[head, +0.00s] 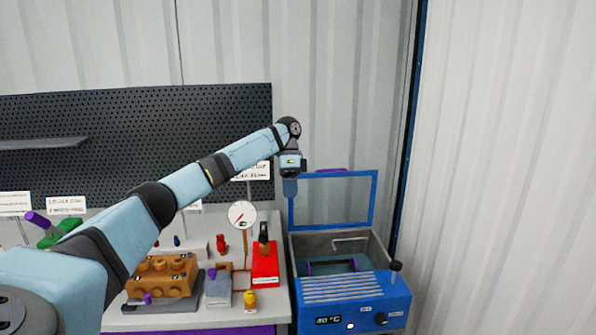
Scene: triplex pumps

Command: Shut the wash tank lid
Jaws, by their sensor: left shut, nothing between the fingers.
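The wash tank (354,302) is a blue box at the lower right with a display, a lit lamp and a knob on its front. Its lid (375,202), a blue frame around a clear pane, stands open and upright at the tank's back edge. A purple piece (331,170) shows at the lid's top edge. My left gripper (290,190) points down at the lid's upper left corner and is shut and empty. It overlaps the corner in the picture; I cannot tell whether it touches. My right gripper is not in view.
A basket with purple grips (338,266) sits inside the open tank. A bench left of the tank holds a brown pump block (162,277), a red stand (265,265) and a gauge (242,214). A black pegboard (150,130) stands behind. A corrugated wall (510,170) is at right.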

